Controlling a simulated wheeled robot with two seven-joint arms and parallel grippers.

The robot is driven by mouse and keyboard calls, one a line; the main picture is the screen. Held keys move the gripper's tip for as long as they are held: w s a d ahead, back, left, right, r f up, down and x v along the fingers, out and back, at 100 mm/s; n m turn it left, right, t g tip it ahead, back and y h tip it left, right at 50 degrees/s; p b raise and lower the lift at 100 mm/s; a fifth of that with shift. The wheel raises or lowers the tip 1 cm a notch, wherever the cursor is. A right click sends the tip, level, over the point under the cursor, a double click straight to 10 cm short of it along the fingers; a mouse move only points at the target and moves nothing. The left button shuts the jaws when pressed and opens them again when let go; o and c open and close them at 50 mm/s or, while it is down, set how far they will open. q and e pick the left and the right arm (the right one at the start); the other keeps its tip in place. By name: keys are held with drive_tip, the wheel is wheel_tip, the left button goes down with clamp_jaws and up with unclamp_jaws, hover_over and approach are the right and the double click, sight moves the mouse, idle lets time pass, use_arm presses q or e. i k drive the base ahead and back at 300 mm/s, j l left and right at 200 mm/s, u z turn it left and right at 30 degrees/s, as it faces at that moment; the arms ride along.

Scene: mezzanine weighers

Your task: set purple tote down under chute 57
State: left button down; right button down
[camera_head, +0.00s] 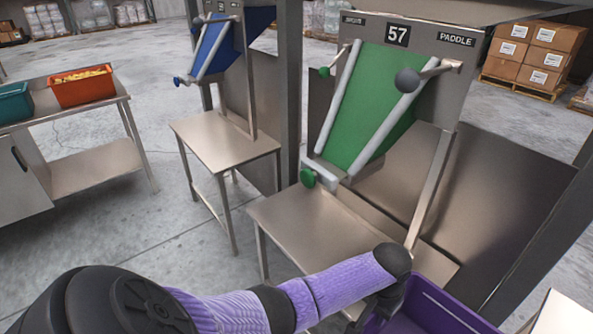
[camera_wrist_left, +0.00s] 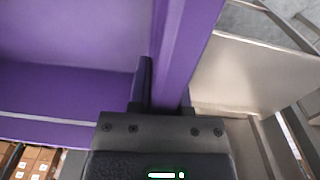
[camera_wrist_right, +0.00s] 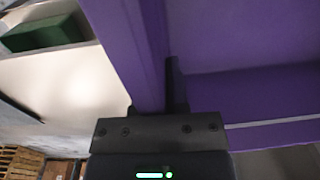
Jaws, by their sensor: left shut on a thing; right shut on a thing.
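The purple tote (camera_head: 445,308) is at the lower right of the head view, partly cut off by the frame edge. My left gripper (camera_head: 385,303) is shut on its near-left rim; the left wrist view shows the purple wall (camera_wrist_left: 60,85) between the fingers (camera_wrist_left: 165,90). My right gripper (camera_wrist_right: 152,90) is shut on another part of the rim (camera_wrist_right: 130,45) and is outside the head view. Chute 57 (camera_head: 365,105) has a green slide above a bare steel table (camera_head: 300,228). The tote is in front and to the right of that table; whether they touch is unclear.
A blue chute (camera_head: 213,42) with its own bare table (camera_head: 225,140) stands to the left. A bench at far left carries an orange tote (camera_head: 80,92) and a teal tote (camera_head: 14,105). Dark posts (camera_head: 288,80) and the chute's leg (camera_head: 428,195) flank the table.

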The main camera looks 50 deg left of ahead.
sight(341, 246)
drive_tip(key=i+j, duration=0.1)
drive_tip(key=j, duration=1.25)
drive_tip(key=i+j, duration=0.15)
drive_tip(key=j, duration=0.55)
drive_tip(key=i+j+z, duration=0.1)
drive_tip(key=i+j, duration=0.3)
drive_tip(key=i, duration=0.1)
